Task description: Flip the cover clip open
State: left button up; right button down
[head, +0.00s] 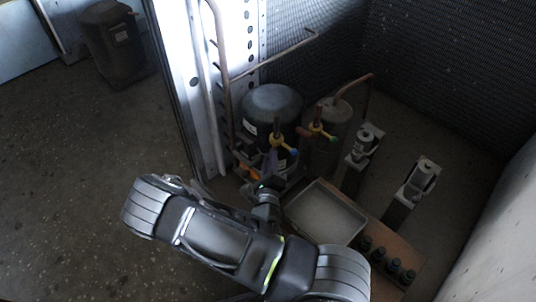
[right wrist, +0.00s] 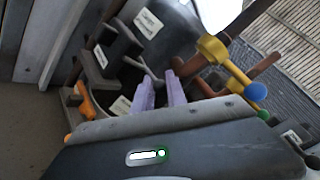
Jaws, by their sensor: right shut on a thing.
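The black compressor (head: 270,105) stands upright inside the housing. My right gripper (head: 273,160) is at its front, low on the side facing me. In the right wrist view its two purple fingers (right wrist: 159,85) are closed in on a thin grey wire-like clip (right wrist: 146,67). The clip runs up to a dark, labelled block (right wrist: 120,45) on the compressor side, which looks like the cover. The fingers hide the clip's end, and I cannot tell how far the clip has swung. My left gripper is in neither view.
Yellow-handled valves (right wrist: 225,65) with a blue cap stand close right of the fingers. A copper pipe (head: 225,75) rises at the left. A shallow grey tray (head: 325,212) and several dark cylinders (head: 392,262) lie to the right. Another black compressor (head: 113,42) stands on the floor outside.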

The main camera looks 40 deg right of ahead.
jog(key=c, duration=1.3)
grip_release()
jog(key=shift+c, duration=0.2)
jog(key=shift+r, duration=0.1)
